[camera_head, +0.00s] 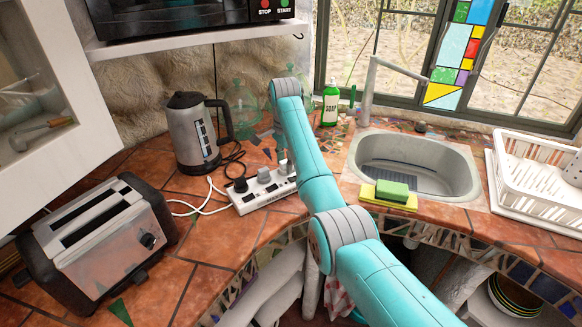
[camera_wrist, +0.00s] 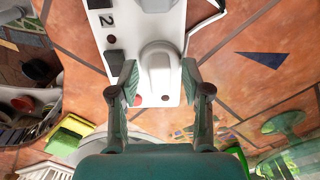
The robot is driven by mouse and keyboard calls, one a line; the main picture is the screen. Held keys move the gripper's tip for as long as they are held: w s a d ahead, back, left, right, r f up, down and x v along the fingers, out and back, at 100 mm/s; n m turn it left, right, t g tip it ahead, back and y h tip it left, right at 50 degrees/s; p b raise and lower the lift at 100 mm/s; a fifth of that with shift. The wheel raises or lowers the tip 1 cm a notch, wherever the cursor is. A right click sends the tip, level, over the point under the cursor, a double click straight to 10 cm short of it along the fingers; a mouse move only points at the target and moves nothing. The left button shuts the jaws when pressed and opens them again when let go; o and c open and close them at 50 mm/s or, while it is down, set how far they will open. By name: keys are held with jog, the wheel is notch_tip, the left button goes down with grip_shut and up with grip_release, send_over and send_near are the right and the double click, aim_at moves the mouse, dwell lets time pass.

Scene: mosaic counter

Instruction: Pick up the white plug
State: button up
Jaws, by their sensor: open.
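The white plug (camera_wrist: 158,68) sits upright in the end socket of a white power strip (camera_wrist: 172,18) in the wrist view. My gripper (camera_wrist: 159,82) is open, with one fingertip on each side of the plug. I cannot tell whether the fingertips touch it. In the head view the power strip (camera_head: 256,201) lies on the tiled counter with plugs in it, and my arm covers its right end. My gripper is largely hidden behind my arm there.
A second pale plug (camera_wrist: 157,4) stands farther along the strip. A black plug (camera_head: 240,185) and cords lie left of it. A kettle (camera_head: 193,130), toaster (camera_head: 98,240), soap bottle (camera_head: 330,104), sponge (camera_head: 391,190), sink (camera_head: 420,165) and dish rack (camera_head: 535,185) surround it.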

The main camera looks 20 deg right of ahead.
jog(key=shift+a+f, duration=0.1)
jog(key=shift+f, duration=0.45)
jog(key=c, duration=0.8)
